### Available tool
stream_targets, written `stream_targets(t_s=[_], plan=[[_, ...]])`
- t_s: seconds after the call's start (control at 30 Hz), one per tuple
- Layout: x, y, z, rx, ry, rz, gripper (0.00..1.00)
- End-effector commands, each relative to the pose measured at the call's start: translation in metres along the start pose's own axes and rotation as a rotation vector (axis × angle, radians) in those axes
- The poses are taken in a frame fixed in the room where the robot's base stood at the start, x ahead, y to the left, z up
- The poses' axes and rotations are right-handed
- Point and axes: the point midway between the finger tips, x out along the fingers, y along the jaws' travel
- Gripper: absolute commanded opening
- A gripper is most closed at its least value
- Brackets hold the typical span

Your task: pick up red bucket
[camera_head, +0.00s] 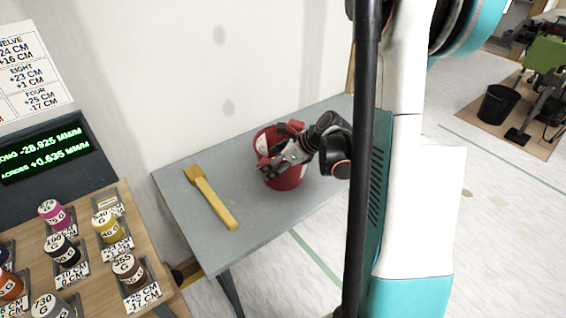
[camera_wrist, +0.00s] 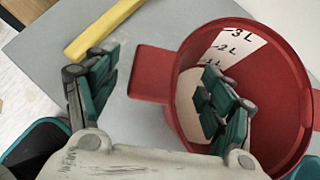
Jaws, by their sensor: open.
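The red bucket (camera_head: 291,181) stands upright on the grey table, partly covered by my gripper in the head view. In the wrist view the bucket (camera_wrist: 268,72) shows its open top, a pale litre scale inside and a red tab (camera_wrist: 150,86) sticking out on the left. My gripper (camera_head: 279,160) is open at the bucket's rim. In the wrist view my gripper (camera_wrist: 160,72) has one finger outside the bucket, left of the tab, and the other over or inside the opening. The tab and rim lie between the fingers. I cannot tell whether either finger touches the bucket.
A yellow brush (camera_head: 210,198) lies left of the bucket on the grey table (camera_head: 262,222). A wooden stand (camera_head: 93,262) with several labelled weights is at lower left. A wall is behind the table. A black bin (camera_head: 497,104) and green machine stand far right.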

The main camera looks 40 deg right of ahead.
Motion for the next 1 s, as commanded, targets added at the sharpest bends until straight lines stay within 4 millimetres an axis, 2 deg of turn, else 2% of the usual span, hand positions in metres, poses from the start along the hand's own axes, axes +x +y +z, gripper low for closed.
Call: stream_targets(t_s=[0.03,0.1,0.37,0.6,0.7,1.0], plan=[[0.0105,0.0003,-0.0014,-0.002,0.0,0.002,0.75],[0.0169,0.0002,-0.001,-0.001,0.0,0.001,0.75],[0.0185,-0.0002,0.0003,0.0,0.0,0.0,0.72],[0.0184,-0.0002,0.0003,0.0,0.0,0.0,0.18],[0.0184,-0.0003,0.0003,0.0,0.0,0.0,0.0],[0.016,-0.0004,0.0028,-0.001,0.0,-0.001,0.0]])
